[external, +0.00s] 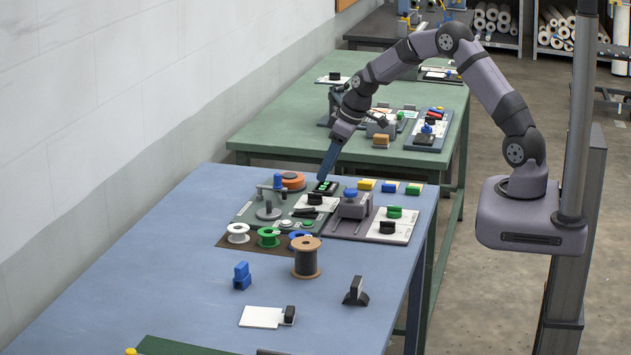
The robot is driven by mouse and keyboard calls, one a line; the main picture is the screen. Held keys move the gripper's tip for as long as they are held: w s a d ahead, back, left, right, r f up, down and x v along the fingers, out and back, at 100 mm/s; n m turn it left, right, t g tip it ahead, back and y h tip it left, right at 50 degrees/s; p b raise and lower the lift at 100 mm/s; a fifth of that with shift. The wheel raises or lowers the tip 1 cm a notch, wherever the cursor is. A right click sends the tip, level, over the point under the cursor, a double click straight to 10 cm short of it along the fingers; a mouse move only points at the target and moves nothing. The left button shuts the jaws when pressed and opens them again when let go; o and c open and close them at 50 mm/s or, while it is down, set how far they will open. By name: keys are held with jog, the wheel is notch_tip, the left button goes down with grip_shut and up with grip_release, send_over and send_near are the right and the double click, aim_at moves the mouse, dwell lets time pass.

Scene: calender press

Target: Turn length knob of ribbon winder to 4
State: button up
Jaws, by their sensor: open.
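The ribbon winder (262,228) stands on the blue table, a dark green base with a crank, an orange spool (292,180) and a small dark display (327,186) with green marks. A black knob (315,198) sits on a white dial plate just in front of the display. Another black knob (388,227) sits on a white plate to the right, below a green knob. I cannot tell which one is the length knob, and no dial numbers are readable. My gripper (323,177) is open and empty, pointing down close to the display; its fingertips are small and contact is unclear.
White, green and blue spools (268,237) and a brown spool (307,258) stand in front of the winder. A grey block with a blue knob (351,204) stands to its right. Yellow, blue and green blocks (389,187) line the back.

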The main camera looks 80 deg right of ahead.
aim_at(318, 194)
jog(key=shift+f, duration=0.15)
jog(key=shift+p+x, duration=1.4)
jog(key=shift+x, duration=2.05)
jog(key=c, duration=1)
